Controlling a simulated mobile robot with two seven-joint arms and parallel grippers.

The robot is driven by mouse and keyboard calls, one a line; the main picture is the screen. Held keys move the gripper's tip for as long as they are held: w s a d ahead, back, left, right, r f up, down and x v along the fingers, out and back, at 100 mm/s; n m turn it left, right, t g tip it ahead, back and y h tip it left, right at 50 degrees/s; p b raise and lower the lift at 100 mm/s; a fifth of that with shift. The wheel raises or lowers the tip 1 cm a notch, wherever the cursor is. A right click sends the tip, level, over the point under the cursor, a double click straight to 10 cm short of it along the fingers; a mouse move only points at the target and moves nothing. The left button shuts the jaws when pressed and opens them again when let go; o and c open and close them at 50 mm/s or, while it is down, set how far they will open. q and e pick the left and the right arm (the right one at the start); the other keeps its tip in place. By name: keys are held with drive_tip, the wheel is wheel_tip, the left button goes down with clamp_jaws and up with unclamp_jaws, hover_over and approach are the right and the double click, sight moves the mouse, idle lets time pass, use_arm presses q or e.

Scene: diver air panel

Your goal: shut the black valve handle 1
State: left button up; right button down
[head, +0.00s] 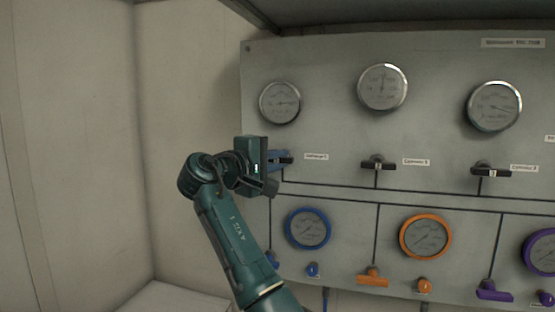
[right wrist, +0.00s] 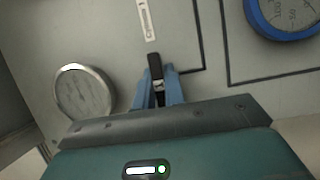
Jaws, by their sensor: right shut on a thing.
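The black valve handle 1 (head: 287,160) is at the left of the grey panel, below the leftmost silver gauge and beside its label. Its visible end lies roughly level, pointing right; its left part is hidden by my gripper. My right gripper (head: 277,159) is at this handle. In the right wrist view, the two blue fingers (right wrist: 159,84) stand on both sides of the black handle (right wrist: 155,66) and are shut on it. The handle's near end is hidden between the fingers. My left gripper is not in view.
Two more black handles (head: 378,164) (head: 491,171) sit to the right in the same row. Silver gauges (head: 382,87) are above. Blue (head: 308,229), orange (head: 425,237) and purple gauges with coloured knobs are below. A pale wall (head: 190,120) is at left.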

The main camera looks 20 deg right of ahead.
drive_tip(key=c, duration=1.5)
unclamp_jaws()
drive_tip(key=shift+a, duration=0.1)
drive_tip(key=b+v, duration=0.2)
drive_tip(key=v, duration=1.1)
drive_tip(key=shift+s+b, duration=0.1)
drive_tip(key=shift+b, duration=0.3)
